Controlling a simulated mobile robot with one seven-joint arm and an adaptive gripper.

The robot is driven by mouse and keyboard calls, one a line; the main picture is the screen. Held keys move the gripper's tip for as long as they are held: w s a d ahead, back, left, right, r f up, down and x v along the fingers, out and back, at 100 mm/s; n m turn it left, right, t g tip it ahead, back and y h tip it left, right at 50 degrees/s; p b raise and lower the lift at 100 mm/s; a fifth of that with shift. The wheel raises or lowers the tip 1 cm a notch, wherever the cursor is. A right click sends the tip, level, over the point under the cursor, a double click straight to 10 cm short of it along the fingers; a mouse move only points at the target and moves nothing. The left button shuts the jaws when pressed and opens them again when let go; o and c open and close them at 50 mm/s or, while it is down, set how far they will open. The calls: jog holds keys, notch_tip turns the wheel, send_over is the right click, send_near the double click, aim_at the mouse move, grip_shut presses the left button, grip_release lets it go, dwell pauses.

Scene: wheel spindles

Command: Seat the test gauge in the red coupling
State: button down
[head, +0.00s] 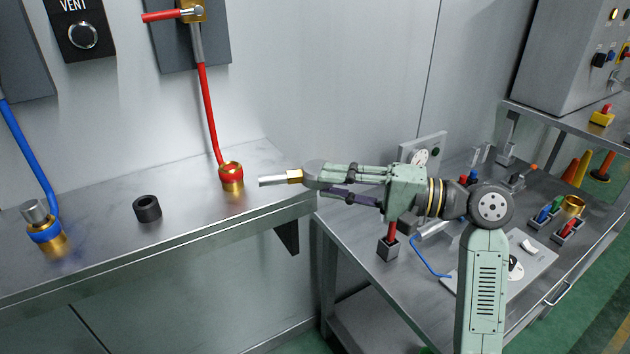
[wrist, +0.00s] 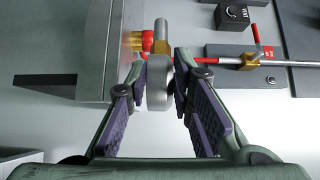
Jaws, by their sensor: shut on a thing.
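The test gauge (head: 313,174) is a grey round body with a brass collar and a silver stem. My gripper (head: 322,182) is shut on its round body and holds it sideways, stem pointing left, off the shelf's right end. In the wrist view the gauge (wrist: 158,92) sits between the fingertips of my gripper (wrist: 166,75). The red coupling (head: 231,177), a brass socket with a red ring, stands on the shelf left of the stem tip, apart from it in the head view. The coupling (wrist: 134,41) is partly hidden behind the gauge in the wrist view.
The steel shelf (head: 100,250) also bears a black ring (head: 147,208) and a blue-ringed coupling (head: 47,232) with a grey plug. A red pipe (head: 208,115) rises from the red coupling to the wall valve. A cluttered workbench (head: 360,250) stands right.

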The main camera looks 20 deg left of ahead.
jog(key=d+r, duration=0.2)
jog(key=d, duration=0.5)
jog(key=shift+w+d+r+p, duration=0.3)
jog(key=shift+w+r+p, duration=0.05)
jog(key=shift+w+r, duration=0.1)
